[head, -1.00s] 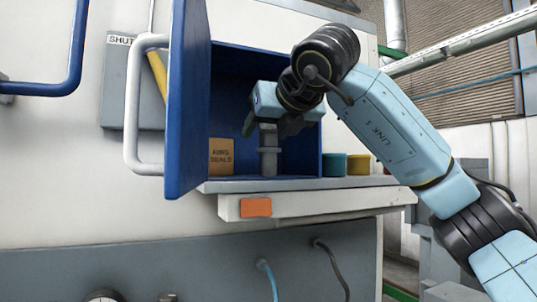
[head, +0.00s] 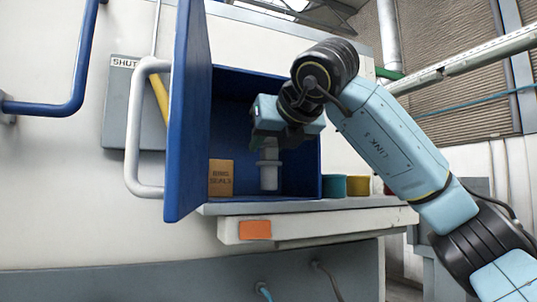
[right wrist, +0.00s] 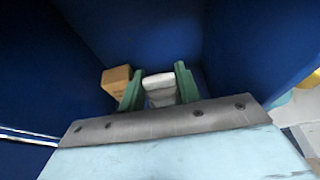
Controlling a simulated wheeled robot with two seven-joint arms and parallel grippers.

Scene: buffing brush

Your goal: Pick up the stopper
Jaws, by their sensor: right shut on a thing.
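The stopper (head: 269,177) is a grey stepped cylinder, upright inside the blue cabinet (head: 300,100). It also shows as a pale piece in the right wrist view (right wrist: 159,88). My right gripper (head: 268,148) reaches into the cabinet from above and is shut on the stopper's upper end. In the right wrist view its green fingers (right wrist: 158,90) stand on either side of the stopper. The stopper's lower end looks close to the cabinet floor; I cannot clearly tell whether it touches. My left gripper is not in view.
A tan box marked ring seals (head: 221,178) stands left of the stopper, and in the right wrist view (right wrist: 116,80). The blue door (head: 187,110) is open at left. A teal cup (head: 334,186) and a yellow cup (head: 358,186) stand on the ledge outside at right.

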